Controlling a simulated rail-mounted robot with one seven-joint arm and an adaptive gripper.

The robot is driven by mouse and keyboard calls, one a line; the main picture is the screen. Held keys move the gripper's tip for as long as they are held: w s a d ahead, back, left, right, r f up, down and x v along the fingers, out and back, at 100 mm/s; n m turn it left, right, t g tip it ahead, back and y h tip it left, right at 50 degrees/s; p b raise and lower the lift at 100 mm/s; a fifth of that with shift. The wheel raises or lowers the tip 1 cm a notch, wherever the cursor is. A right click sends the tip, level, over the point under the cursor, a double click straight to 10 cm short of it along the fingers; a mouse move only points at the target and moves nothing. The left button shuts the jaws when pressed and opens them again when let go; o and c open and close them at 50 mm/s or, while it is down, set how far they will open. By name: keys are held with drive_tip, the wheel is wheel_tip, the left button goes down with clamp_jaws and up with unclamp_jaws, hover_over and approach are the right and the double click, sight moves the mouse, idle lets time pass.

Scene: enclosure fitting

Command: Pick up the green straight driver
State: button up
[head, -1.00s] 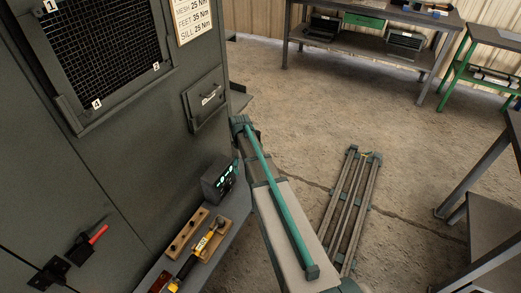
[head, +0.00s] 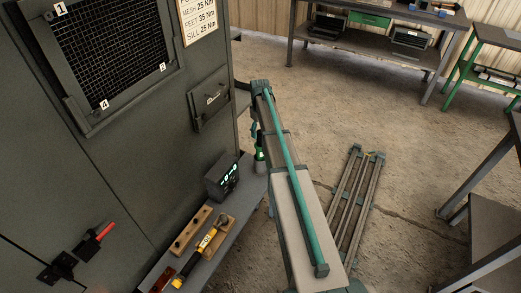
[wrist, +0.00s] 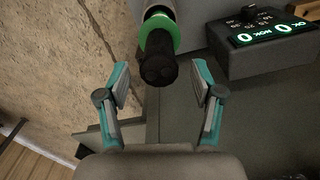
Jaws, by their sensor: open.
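The green straight driver (wrist: 160,45) shows in the wrist view as a dark cylinder with a bright green ring, its black end towards the camera. It lies just past and between the fingertips of my gripper (wrist: 160,82), which is open and empty, with a gap on both sides. In the head view the driver (head: 260,157) stands upright on the grey shelf beside the cabinet, partly hidden by my arm. A teal finger of my gripper (head: 254,131) shows just above it; the rest of the gripper is hidden.
A box with a lit green display (head: 222,177) stands close beside the driver, and also shows in the wrist view (wrist: 267,42). A yellow and black tool (head: 199,252) and wooden blocks (head: 193,230) lie nearer on the shelf (head: 215,255). The cabinet wall (head: 150,150) bounds the left.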

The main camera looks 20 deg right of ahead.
sight(260, 138)
drive_tip(key=shift+f+p, duration=0.9)
drive_tip(key=shift+f, duration=1.7)
clamp_jaws()
